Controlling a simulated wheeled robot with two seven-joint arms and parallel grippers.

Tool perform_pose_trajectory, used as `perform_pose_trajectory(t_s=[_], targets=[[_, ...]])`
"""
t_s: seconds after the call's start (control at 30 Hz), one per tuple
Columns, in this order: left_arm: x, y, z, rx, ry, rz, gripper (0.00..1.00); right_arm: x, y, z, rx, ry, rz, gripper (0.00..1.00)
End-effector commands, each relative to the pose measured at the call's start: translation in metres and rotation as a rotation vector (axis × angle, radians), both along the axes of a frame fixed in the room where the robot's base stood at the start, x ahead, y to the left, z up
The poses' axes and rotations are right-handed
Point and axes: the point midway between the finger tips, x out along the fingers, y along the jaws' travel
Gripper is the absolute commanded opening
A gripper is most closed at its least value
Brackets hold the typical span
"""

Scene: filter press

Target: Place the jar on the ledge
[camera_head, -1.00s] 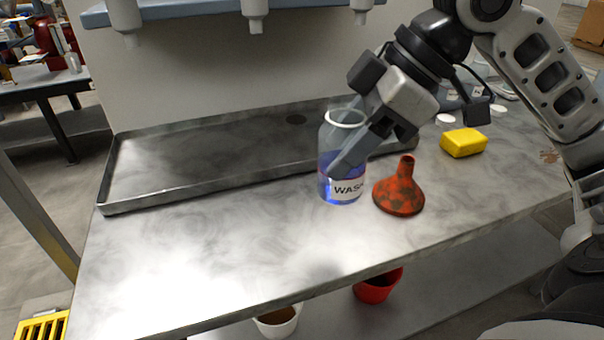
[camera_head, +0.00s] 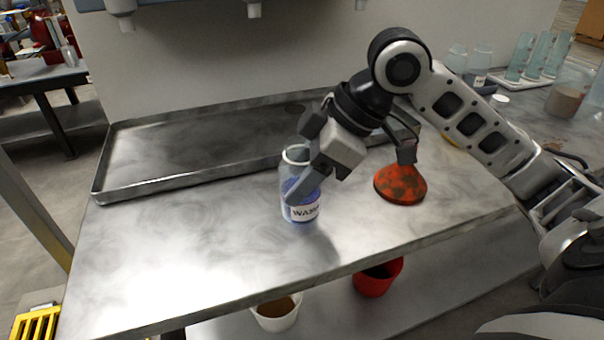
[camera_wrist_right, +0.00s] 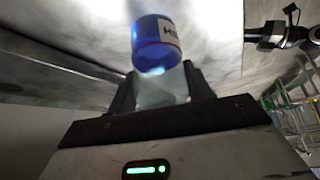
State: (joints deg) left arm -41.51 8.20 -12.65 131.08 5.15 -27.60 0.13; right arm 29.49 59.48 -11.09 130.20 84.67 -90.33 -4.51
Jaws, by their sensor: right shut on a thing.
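In the right wrist view the jar (camera_wrist_right: 155,45) lies between my right fingers (camera_wrist_right: 160,88). A blue-grey ledge (camera_head: 190,7) with white nozzles runs along the wall at the top. A dark, gripper-like part (camera_wrist_right: 272,36) at the upper right may be my left gripper; its jaws are unclear.
A shallow metal tray (camera_head: 98,186) lies along the back of the steel table (camera_head: 150,270). White (camera_head: 277,316) and red (camera_head: 376,283) containers sit on the lower shelf. The table's front left is clear.

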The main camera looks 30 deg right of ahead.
Motion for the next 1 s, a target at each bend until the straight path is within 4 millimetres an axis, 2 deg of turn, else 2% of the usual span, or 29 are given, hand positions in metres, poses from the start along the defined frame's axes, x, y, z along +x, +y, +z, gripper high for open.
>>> perform_pose_trajectory(t_s=[0.2, 0.23, 0.3, 0.67, 0.77, 1.0], targets=[[-0.001, 0.0, 0.0, 0.001, 0.0, -0.003, 0.36, 0.0, 0.0, -0.003, 0.001, -0.001, 0.0, 0.2], [-0.001, 0.0, 0.0, 0.001, 0.0, -0.003, 0.36, 0.0, 0.0, -0.002, 0.0, 0.001, 0.001, 0.59], [-0.001, 0.0, 0.0, 0.001, 0.001, -0.003, 0.36, 0.0, 0.0, -0.002, 0.0, 0.001, 0.001, 0.72], [-0.002, 0.0, -0.002, 0.002, 0.008, -0.003, 0.36, -0.001, -0.001, 0.004, 0.0, 0.0, 0.0, 0.72], [-0.002, 0.0, 0.0, 0.003, 0.009, -0.003, 0.36, -0.005, -0.008, 0.016, -0.002, -0.001, -0.002, 0.72], [0.001, 0.0, 0.004, 0.004, 0.012, -0.003, 0.36, -0.021, -0.031, 0.06, -0.003, -0.001, -0.004, 0.72]])
